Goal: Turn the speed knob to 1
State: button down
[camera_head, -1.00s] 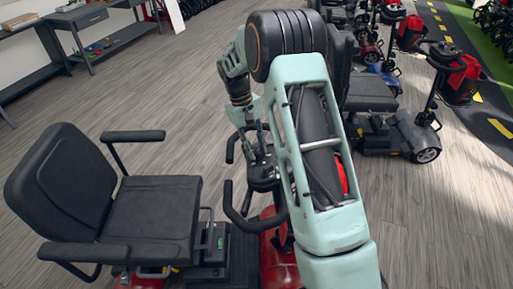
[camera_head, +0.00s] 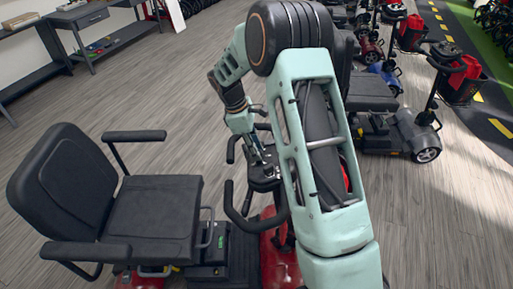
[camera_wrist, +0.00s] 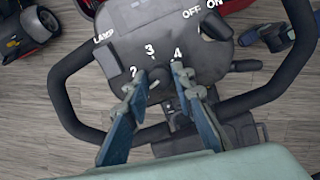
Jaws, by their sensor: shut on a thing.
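The speed knob (camera_wrist: 159,80) is a dark knob on the scooter's black control panel (camera_wrist: 125,22), with white numbers 2, 3 and 4 around it. The number 1 does not show, and I cannot read where the knob points. My gripper (camera_wrist: 159,73) has one finger on each side of the knob and is shut on it. In the head view my gripper (camera_head: 264,162) reaches down to the panel (camera_head: 262,186) on the red scooter's tiller. The knob is too small to make out there.
Black loop handlebars (camera_wrist: 68,110) surround the panel. LAMP and OFF/ON labels and a dark switch (camera_wrist: 216,24) are near the panel's far edge. The scooter's black seat (camera_head: 150,210) is to the left. More scooters (camera_head: 395,130) stand at right. Grey floor is open at upper left.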

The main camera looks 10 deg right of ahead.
jog(key=shift+a+n, duration=0.1)
jog(key=shift+n, duration=1.1)
jog(key=c, duration=1.6)
grip_release()
jog(key=v, duration=1.2)
jog(key=shift+s+r, duration=0.1)
jog(key=shift+s, duration=0.05)
